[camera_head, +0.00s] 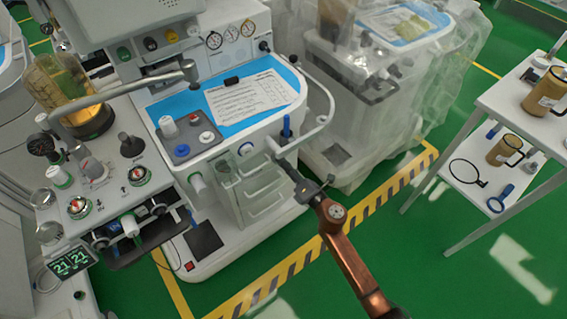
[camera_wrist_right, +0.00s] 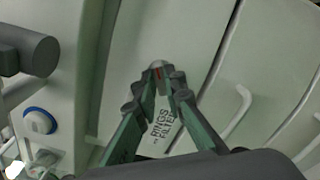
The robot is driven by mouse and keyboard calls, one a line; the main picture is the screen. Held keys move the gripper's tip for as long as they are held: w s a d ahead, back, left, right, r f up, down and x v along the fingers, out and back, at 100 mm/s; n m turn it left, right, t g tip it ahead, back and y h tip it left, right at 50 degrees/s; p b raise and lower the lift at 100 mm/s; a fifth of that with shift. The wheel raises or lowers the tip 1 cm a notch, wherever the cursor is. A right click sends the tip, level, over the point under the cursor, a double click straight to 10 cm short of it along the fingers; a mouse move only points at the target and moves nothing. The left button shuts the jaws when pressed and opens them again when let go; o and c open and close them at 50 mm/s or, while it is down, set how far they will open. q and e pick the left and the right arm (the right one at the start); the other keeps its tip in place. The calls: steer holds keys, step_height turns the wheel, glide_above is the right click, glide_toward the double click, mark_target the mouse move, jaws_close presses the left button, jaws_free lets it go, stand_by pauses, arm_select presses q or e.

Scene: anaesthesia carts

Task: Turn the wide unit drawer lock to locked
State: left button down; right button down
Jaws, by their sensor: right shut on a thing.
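The wide unit's drawer front shows in the right wrist view as a pale panel with a printed label (camera_wrist_right: 162,122). A small round silver lock (camera_wrist_right: 157,65) with a red mark sits at the label's upper end. My right gripper (camera_wrist_right: 160,80) is shut on the lock, with its fingertips at both sides of it. In the head view, my right arm reaches from the bottom right, and the right gripper (camera_head: 275,147) meets the upper front of the white cart (camera_head: 228,205). The lock is hidden there. My left gripper is not in view.
Drawers with pale handles (camera_head: 262,190) lie just below the gripper. A white curved rail (camera_head: 328,105) rises close beside it. A plastic-covered cart (camera_head: 365,110) stands to the right, and a white table (camera_head: 520,110) with jugs is farther right. Green floor between them is clear.

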arm_select(q)
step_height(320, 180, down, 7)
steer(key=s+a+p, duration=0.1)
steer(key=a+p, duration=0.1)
steer(key=p, duration=0.1)
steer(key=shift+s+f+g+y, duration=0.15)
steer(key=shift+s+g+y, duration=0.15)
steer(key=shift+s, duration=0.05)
arm_select(e)
steer(key=shift+d+f+m, duration=0.1)
steer(key=shift+d+m, duration=0.05)
steer(key=shift+m, duration=3.25)
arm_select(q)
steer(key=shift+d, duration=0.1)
arm_select(e)
steer(key=c, duration=2)
jaws_free()
steer(key=v, duration=1.1)
steer(key=shift+s+d, duration=0.2)
steer(key=shift+s, duration=0.15)
